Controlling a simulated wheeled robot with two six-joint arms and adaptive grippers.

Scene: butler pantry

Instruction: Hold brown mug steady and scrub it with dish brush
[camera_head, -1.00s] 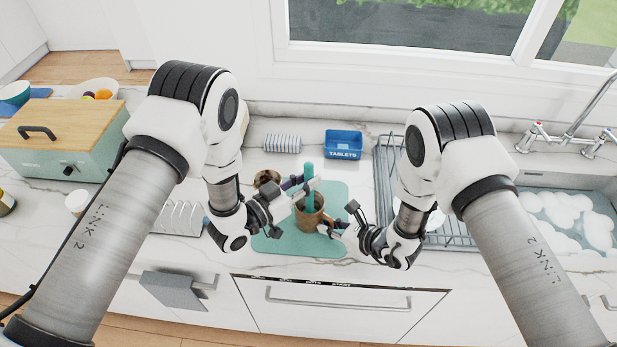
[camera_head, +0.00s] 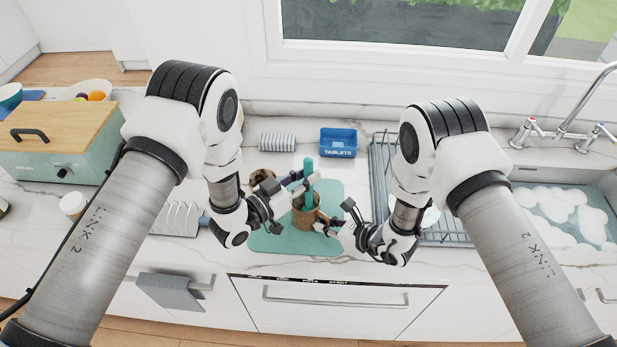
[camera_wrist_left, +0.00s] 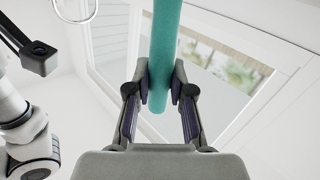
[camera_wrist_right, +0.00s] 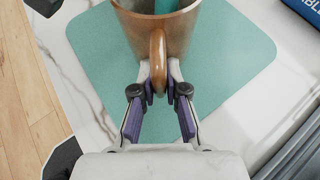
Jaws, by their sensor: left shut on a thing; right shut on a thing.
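The brown mug (camera_head: 306,215) stands upright on the teal mat (camera_head: 275,240) in the head view. Its handle (camera_wrist_right: 158,62) points toward my right gripper in the right wrist view. My right gripper (camera_head: 324,224) is shut on that handle, from the mug's right side. The teal dish brush (camera_head: 309,168) stands roughly upright with its lower end inside the mug; its head is hidden there. My left gripper (camera_head: 303,184) is shut on the brush handle above the mug's rim. The teal handle also shows between its fingers in the left wrist view (camera_wrist_left: 162,55).
A blue tablets box (camera_head: 338,142) and a striped item (camera_head: 278,142) lie behind the mat. A wire dish rack (camera_head: 455,232) and a foamy sink (camera_head: 565,212) are to the right. A white toast-rack-like holder (camera_head: 175,219) and a bread box (camera_head: 60,160) are to the left.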

